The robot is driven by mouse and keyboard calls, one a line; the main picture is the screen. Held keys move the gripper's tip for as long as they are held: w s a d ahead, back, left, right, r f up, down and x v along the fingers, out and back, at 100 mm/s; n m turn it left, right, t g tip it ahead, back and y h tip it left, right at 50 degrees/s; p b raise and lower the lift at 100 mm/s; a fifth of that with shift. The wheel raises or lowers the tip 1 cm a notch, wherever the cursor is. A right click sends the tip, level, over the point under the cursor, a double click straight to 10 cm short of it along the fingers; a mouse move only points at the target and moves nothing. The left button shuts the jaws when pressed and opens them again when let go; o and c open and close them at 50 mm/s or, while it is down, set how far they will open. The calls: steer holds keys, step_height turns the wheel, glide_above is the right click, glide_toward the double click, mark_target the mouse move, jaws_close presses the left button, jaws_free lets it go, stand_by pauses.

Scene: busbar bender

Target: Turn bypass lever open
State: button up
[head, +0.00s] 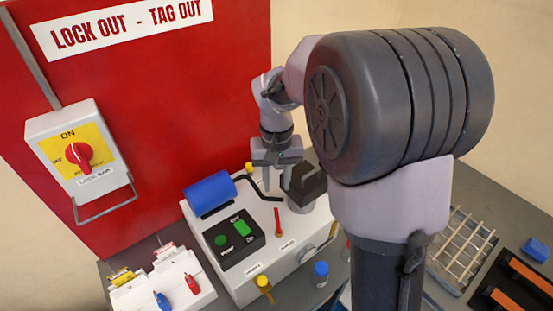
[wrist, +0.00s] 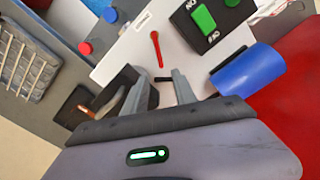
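The white bender (head: 240,275) stands on the table with a thin red lever (head: 278,222) on its top, beside a small label too small to read surely. The red lever also shows in the wrist view (wrist: 157,50), ahead of the fingertips. I cannot tell for sure that it is the bypass lever. My gripper (head: 277,185) points down above the bender's rear part. In the wrist view my gripper (wrist: 159,82) has its fingers apart. A bent black rod (head: 262,192) passes close by the fingers; its dark end shows between them, and contact cannot be told.
A blue cylinder (head: 210,193), a control box with green buttons (head: 228,239) and a dark block (head: 306,183) surround the gripper. A red lockout panel (head: 190,90) stands behind. A wire rack (head: 462,247) is at the right. A blue-capped jar (head: 321,270) stands beside the bender.

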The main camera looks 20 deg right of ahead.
step_height(320, 180, up, 6)
steer(key=r+p, duration=0.1)
glide_above(277, 222)
steer(key=w, duration=0.3)
steer(key=shift+d+f, duration=0.3)
steer(key=shift+d, duration=0.15)
steer(key=shift+f, duration=0.1)
steer(key=c, duration=0.3)
steer(key=f+m, duration=0.1)
steer(key=m, duration=0.1)
steer(key=a+f+m, duration=0.1)
steer(key=a+f+m+h+b, duration=0.1)
steer(key=m, duration=0.1)
steer(key=shift+w+f+m+g, duration=0.1)
steer(key=shift+m+g, duration=0.2)
jaws_close()
steer(key=w+a+f+m+h+b, duration=0.1)
steer(key=a+f+m+h+b, duration=0.3)
steer(key=m, duration=0.8)
steer(key=shift+y, duration=0.3)
steer(key=x, duration=0.7)
steer(key=a+b+x, duration=0.1)
steer(key=x, duration=0.2)
steer(key=shift+d+f, duration=0.2)
steer(key=shift+f, duration=0.25)
